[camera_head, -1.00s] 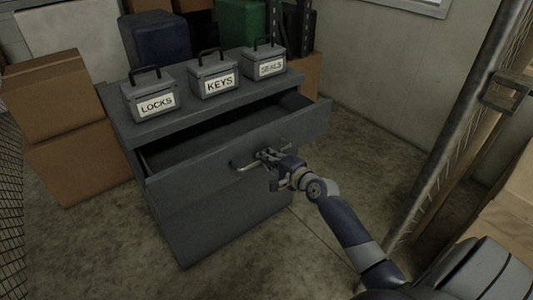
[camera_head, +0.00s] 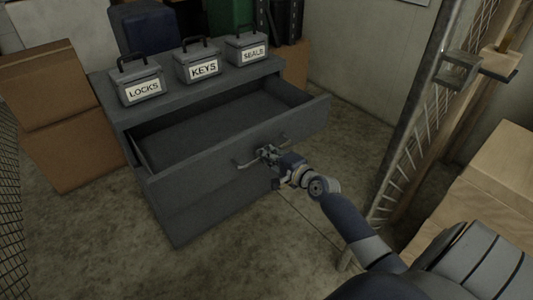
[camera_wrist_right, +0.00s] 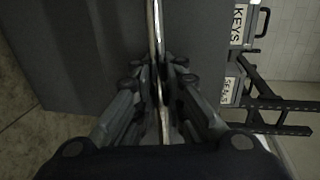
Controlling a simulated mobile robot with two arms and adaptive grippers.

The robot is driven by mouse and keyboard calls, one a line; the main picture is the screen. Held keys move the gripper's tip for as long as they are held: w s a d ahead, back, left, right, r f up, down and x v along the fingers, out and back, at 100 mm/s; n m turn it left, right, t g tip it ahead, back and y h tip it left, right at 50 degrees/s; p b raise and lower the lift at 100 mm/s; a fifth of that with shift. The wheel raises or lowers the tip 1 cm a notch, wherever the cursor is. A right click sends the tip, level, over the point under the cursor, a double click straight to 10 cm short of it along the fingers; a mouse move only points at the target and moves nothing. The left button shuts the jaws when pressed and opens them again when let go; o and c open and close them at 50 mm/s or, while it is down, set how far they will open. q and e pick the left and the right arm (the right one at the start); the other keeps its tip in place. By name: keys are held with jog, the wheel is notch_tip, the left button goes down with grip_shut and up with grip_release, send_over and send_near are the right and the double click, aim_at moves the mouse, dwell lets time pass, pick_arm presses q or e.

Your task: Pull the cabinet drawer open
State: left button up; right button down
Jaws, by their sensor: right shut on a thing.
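The grey cabinet (camera_head: 200,213) stands in the middle of the head view. Its top drawer (camera_head: 240,143) is pulled well out, and its inside shows empty. My right gripper (camera_head: 268,154) is at the drawer front, shut on the bar handle (camera_head: 242,164) near its middle. In the right wrist view the fingers (camera_wrist_right: 160,85) close on both sides of the handle bar (camera_wrist_right: 155,35). My left gripper is not in view.
Three grey boxes labelled LOCKS (camera_head: 140,83), KEYS (camera_head: 198,64) and SEALS (camera_head: 246,50) stand on the cabinet top. Cardboard boxes (camera_head: 68,150) are at the left. A mesh gate (camera_head: 412,130) and more boxes (camera_head: 495,180) are at the right. Floor is clear in front.

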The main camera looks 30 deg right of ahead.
jog(key=c, duration=1.7)
grip_release()
jog(key=shift+o, duration=0.2)
jog(key=shift+s, duration=0.1)
jog(key=a+v, duration=0.1)
jog(key=v, duration=1)
jog(key=shift+s+d+r, duration=0.15)
jog(key=shift+s+d, duration=0.25)
jog(key=shift+d, duration=0.15)
